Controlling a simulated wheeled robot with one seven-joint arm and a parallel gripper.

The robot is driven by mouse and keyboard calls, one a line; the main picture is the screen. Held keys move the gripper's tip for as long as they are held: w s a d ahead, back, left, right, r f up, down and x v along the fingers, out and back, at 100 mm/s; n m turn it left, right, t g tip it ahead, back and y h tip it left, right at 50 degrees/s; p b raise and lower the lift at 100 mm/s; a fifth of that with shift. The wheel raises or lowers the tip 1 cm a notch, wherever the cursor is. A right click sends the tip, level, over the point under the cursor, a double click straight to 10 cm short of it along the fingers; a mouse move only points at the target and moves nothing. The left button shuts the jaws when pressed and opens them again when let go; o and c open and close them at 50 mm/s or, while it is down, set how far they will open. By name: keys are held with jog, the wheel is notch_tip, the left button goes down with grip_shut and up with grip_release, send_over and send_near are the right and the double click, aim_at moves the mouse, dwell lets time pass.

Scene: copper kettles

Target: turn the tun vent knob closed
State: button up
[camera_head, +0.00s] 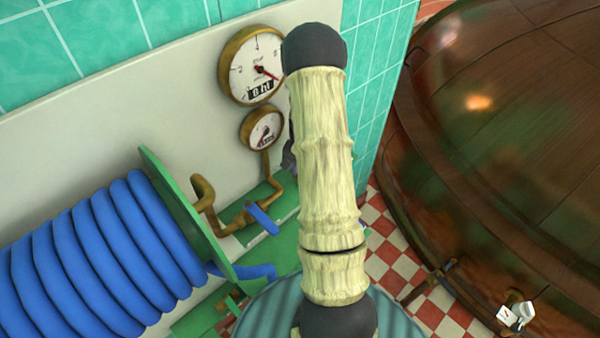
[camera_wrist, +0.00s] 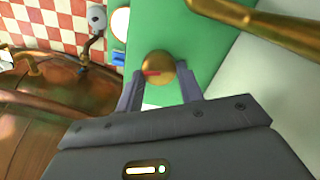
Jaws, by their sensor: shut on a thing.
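The vent knob (camera_wrist: 158,67) is a round brass knob with a red mark on its face, in front of a green panel in the wrist view. The red mark lies nearly level, pointing left in that view. My gripper (camera_wrist: 160,76) has one grey finger on each side of the knob and is shut on it. In the head view my pale arm hides the knob and most of the gripper; only a sliver of grey shows beside the arm.
A blue hose reel (camera_head: 95,255) is at left. A large gauge (camera_head: 252,66) and a small gauge (camera_head: 262,129) are on the wall above a blue-handled valve (camera_head: 262,218). A big copper vessel (camera_head: 510,130) fills the right, over a red-and-white checked floor (camera_head: 385,250).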

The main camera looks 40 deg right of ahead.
jog(key=shift+w+a+m+b, duration=0.1)
jog(key=shift+m+b, duration=0.2)
jog(key=shift+m, duration=0.8)
jog(key=shift+r, duration=0.1)
jog(key=o, duration=1)
